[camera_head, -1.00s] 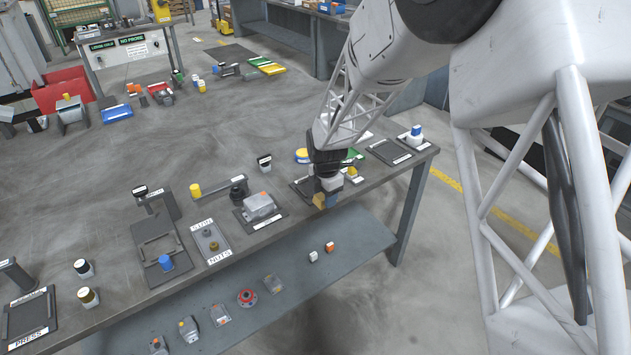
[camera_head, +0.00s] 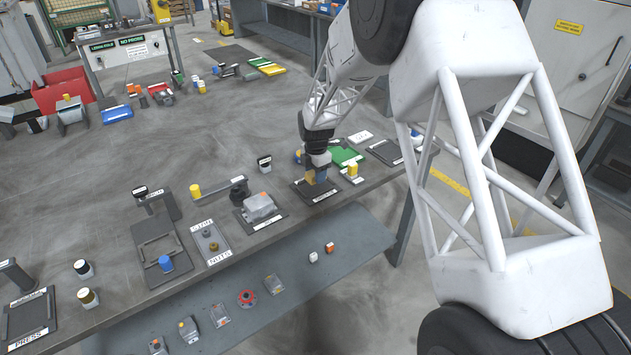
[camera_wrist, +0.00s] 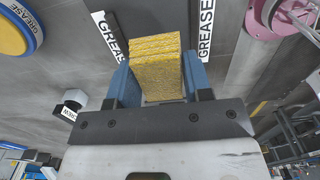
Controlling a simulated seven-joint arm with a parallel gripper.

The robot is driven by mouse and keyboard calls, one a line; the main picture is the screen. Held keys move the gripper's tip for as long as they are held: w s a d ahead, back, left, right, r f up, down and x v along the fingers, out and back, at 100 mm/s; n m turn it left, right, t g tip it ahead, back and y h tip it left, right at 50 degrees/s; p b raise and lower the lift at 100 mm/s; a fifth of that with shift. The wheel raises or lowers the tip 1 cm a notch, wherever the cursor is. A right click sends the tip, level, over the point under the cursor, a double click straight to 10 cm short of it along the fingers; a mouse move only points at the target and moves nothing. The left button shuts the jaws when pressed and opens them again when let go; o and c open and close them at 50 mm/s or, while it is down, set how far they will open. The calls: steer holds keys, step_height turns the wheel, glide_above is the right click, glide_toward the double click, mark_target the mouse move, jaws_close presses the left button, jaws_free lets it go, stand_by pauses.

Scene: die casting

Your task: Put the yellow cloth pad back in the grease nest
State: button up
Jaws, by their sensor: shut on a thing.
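My gripper (camera_head: 316,178) is shut on the yellow cloth pad (camera_wrist: 158,68), which sits between its blue fingers in the wrist view. In the head view the pad (camera_head: 310,177) shows as a small tan block under the wrist. The gripper is over a dark flat tray (camera_head: 300,189) with a white label on its front edge, which looks like the grease nest. In the wrist view two strips marked GREASE (camera_wrist: 206,30) lie on either side beyond the pad. The pad's gap to the tray is hard to judge, and the gripper covers part of the tray.
A yellow and blue round tin marked GREASE (camera_wrist: 18,28) is close by. A yellow-topped piece (camera_head: 352,170) stands right of the gripper, with a green tray (camera_head: 345,154) behind. A grey casting on a dark plate (camera_head: 260,207) is at left. A lower shelf (camera_head: 350,235) runs in front.

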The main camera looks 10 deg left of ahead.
mark_target(316, 187)
steer(key=shift+w, duration=0.15)
steer(key=shift+f, duration=1.75)
steer(key=shift+f, duration=0.1)
steer(key=o, duration=0.6)
step_height(316, 187, up, 12)
steer(key=shift+r, duration=0.1)
stand_by(0.5)
